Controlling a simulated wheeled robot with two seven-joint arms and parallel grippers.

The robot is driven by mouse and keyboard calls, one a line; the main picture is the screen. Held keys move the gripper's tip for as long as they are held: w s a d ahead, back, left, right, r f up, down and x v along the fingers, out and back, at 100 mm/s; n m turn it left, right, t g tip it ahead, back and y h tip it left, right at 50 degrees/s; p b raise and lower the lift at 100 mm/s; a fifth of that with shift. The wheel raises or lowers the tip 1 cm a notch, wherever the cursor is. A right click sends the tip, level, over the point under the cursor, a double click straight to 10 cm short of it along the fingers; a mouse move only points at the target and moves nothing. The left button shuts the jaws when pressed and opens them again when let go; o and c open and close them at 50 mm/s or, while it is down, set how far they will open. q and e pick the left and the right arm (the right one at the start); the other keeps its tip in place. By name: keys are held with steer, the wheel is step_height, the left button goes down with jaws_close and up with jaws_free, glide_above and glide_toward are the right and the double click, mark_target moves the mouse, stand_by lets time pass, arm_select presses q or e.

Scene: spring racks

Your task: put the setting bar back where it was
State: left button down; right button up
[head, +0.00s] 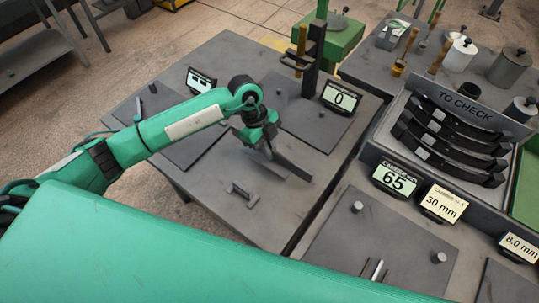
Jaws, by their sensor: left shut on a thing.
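My left gripper (268,148) reaches in from the left over the grey metal table. It is shut on a dark, straight bar (293,168), which looks like the setting bar. The bar slants from the fingers down to the right, and I cannot tell whether it touches the table. A small grey piece with a short crossbar (242,192) stands on the table just below and left of the gripper. The fingers partly hide the bar's near end. My right gripper is not in view.
A display reading 0 (341,97) and a dark upright post (313,60) stand behind the gripper. A dark plate with pegs (375,240) lies at the lower right.

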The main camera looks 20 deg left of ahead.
arm_select(q)
steer(key=shift+f+p, duration=0.4)
steer(key=shift+f, duration=1.7)
steer(key=c, duration=1.6)
jaws_free()
steer(key=shift+o, duration=0.2)
steer(key=shift+a, duration=0.1)
steer(key=shift+a+r, duration=0.1)
steer(key=shift+r, duration=0.25)
steer(key=b+v, duration=0.3)
steer(key=v, duration=0.7)
steer(key=shift+r, duration=0.2)
steer(key=shift+a+r, duration=0.15)
steer(key=shift+r, duration=0.25)
steer(key=shift+f, duration=0.1)
